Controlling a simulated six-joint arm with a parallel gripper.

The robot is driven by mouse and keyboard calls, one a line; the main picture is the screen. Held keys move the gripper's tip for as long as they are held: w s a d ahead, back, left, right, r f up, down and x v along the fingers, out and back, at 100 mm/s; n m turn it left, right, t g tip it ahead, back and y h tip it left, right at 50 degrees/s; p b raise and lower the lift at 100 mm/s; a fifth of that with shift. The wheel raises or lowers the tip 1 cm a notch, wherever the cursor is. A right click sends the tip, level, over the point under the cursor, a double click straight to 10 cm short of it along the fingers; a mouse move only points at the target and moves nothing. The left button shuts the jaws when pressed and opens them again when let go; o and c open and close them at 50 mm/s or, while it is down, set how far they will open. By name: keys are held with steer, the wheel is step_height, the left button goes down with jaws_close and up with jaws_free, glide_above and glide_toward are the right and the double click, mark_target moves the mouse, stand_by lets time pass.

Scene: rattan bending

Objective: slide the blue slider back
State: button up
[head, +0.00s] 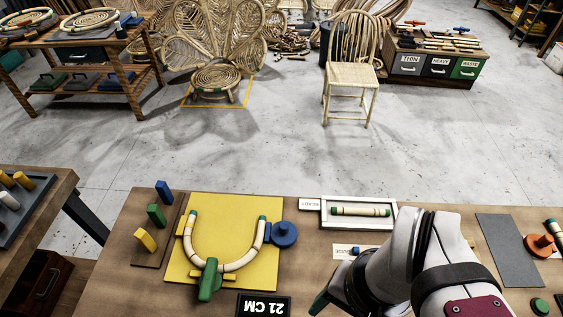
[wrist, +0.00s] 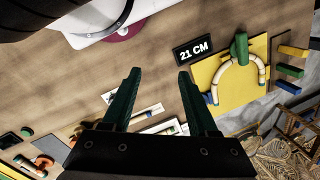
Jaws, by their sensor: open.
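My gripper (wrist: 159,76) is open and empty, its dark green fingers apart over bare wood in the wrist view. In the head view one dark green finger (head: 320,302) shows low beside my wrist; the rest is hidden. An upright blue block (head: 163,193) stands at the far end of a brown board (head: 172,228), left of the yellow plate. I cannot tell which blue piece is the slider.
Green (head: 156,215) and yellow (head: 145,240) blocks share the brown board. A "21 CM" display (head: 263,305) and white tray (head: 327,220) stand nearby.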

steer(key=shift+o, duration=0.2)
steer(key=n+h, duration=0.2)
steer(key=n, duration=2.2)
glide_above(284, 225)
step_height(284, 225, down, 4)
step_height(284, 225, down, 14)
steer(key=shift+r, duration=0.1)
steer(key=shift+f, duration=0.35)
jaws_close()
